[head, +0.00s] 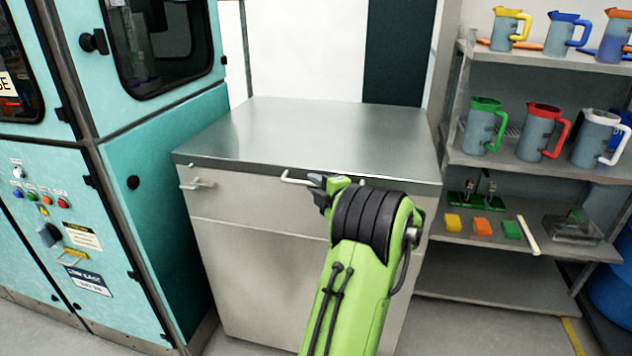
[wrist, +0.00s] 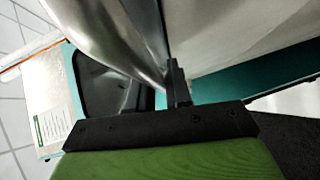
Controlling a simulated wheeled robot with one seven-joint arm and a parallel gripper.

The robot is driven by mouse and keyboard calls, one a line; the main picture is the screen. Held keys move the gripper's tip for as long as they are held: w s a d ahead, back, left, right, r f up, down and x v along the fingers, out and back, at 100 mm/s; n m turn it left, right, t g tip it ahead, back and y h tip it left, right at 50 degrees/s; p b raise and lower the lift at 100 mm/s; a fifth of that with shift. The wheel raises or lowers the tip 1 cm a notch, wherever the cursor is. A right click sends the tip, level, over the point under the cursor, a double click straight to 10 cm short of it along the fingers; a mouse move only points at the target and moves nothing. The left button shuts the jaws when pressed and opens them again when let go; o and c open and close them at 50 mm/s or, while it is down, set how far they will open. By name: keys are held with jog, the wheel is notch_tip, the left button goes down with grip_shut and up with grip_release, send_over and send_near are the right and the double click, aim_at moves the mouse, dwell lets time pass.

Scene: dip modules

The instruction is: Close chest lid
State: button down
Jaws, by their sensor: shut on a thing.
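The chest (head: 270,265) is a pale grey metal box standing on the floor in the middle of the head view. Its brushed-steel lid (head: 310,135) lies about flat over the top; I cannot tell whether its front edge is fully seated. A pale bar handle (head: 293,179) sits at the front, just under the lid edge. My gripper (head: 328,188) is at the handle's right part and is shut on it; the arm hides the right end. In the wrist view, the dark fingers (wrist: 177,85) are beside shiny metal, and the grip itself is unclear.
A teal machine cabinet (head: 165,215) stands close on the left. Grey shelves (head: 535,165) with coloured jugs and small blocks stand on the right. A second small handle (head: 197,184) is on the chest's front left. The lid top is bare.

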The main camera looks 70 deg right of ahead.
jog(key=shift+s+f, duration=0.15)
jog(key=shift+f, duration=0.65)
jog(key=c, duration=1.1)
grip_release()
jog(key=shift+c, duration=0.2)
jog(key=shift+r, duration=0.1)
jog(key=v, duration=1.5)
jog(key=shift+s+a+r, duration=0.2)
jog(key=shift+s+r, duration=0.05)
jog(key=shift+r, duration=0.15)
